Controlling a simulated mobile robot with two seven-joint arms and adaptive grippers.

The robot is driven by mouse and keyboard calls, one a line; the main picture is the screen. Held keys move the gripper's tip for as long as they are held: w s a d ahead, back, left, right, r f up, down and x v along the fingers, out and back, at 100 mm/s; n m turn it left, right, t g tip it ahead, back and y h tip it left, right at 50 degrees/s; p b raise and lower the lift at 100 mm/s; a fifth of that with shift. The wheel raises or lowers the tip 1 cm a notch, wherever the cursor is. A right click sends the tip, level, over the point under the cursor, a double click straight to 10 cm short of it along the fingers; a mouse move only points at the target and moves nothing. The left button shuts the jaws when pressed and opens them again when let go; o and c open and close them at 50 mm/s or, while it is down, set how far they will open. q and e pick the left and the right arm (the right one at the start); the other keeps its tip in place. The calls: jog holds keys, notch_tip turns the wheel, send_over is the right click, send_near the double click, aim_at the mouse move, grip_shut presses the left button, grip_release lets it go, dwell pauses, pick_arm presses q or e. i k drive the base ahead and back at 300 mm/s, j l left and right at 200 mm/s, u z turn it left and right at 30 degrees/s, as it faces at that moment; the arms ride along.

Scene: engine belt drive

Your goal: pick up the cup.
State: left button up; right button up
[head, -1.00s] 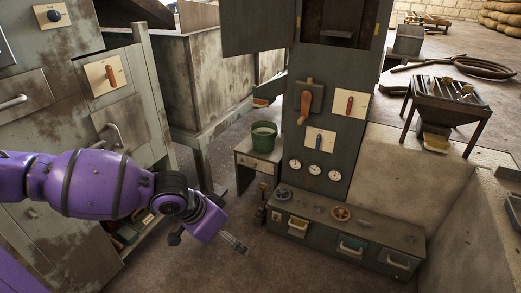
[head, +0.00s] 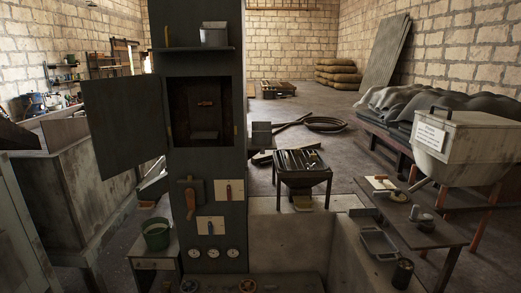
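I cannot clearly tell a cup in the head view. A small grey round vessel (head: 426,222) on the low table at the right could be one, but it is too small to be sure. A dark cylindrical can (head: 402,274) stands near the lower right, beside a clear tray (head: 379,244). Neither of my grippers is in view.
A tall dark cabinet (head: 208,120) with an open door (head: 124,127), switches and gauges stands left of centre. The low table (head: 440,237) is at the right, below a grey hopper (head: 470,150). A trough of bars (head: 302,168) stands behind a low wall.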

aim_at(262, 133)
jog(key=i+j, duration=0.15)
jog(key=i, duration=0.3)
jog(key=i+j, duration=0.15)
jog(key=i, duration=0.3)
jog(key=i+j, duration=0.15)
jog(key=i, duration=0.3)
